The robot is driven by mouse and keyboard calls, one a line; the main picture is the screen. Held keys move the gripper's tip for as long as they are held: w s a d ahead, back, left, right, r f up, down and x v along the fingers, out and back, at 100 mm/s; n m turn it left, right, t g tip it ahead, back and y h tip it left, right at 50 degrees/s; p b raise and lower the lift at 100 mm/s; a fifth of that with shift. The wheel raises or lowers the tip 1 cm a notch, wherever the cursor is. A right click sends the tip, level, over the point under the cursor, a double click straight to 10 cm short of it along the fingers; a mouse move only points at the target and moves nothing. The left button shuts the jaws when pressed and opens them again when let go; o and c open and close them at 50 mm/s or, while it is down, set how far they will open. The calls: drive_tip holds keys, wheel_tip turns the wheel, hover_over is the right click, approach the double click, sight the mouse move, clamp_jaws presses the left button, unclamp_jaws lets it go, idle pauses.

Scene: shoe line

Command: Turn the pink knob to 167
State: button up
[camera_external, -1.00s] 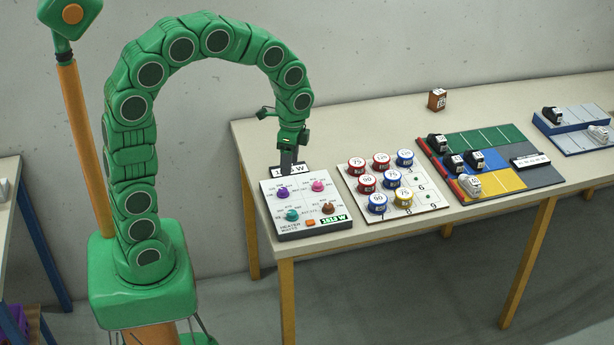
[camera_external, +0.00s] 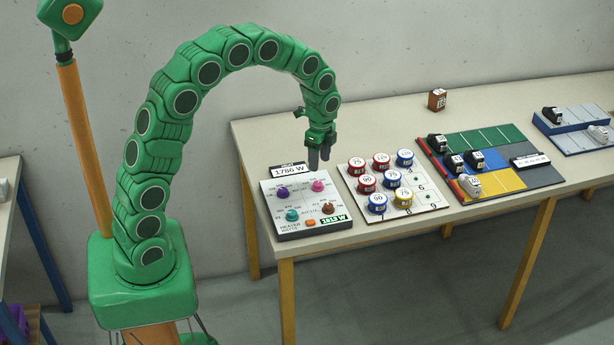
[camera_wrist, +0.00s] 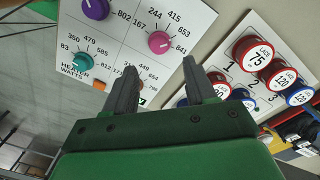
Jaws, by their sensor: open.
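The pink knob (camera_external: 318,187) sits at the upper right of the white heater-watts panel (camera_external: 290,228). In the wrist view the pink knob (camera_wrist: 159,42) has the numbers 167, 244, 415, 653 and 841 around it, with 167 on its left; its pointer setting is too small to tell. My gripper (camera_external: 319,164) is open and empty, fingers down, above and just behind the pink knob in the external view. In the wrist view my gripper (camera_wrist: 160,75) has its two fingers apart, with the pink knob beyond their tips, not between them. A display (camera_external: 287,170) behind the panel reads 1786 W.
A purple knob (camera_external: 282,193), a teal knob (camera_external: 292,214) and a brown knob (camera_external: 328,208) share the panel, with an orange button (camera_external: 310,223) and a green readout (camera_external: 335,219).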

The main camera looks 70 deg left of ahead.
sight(318, 183)
wheel_tip(318, 183, down, 7)
drive_tip(key=shift+s+d+f, duration=0.1)
drive_tip(key=shift+s+f, duration=0.05)
idle(0.4)
drive_tip(key=shift+c, duration=0.2)
clamp_jaws()
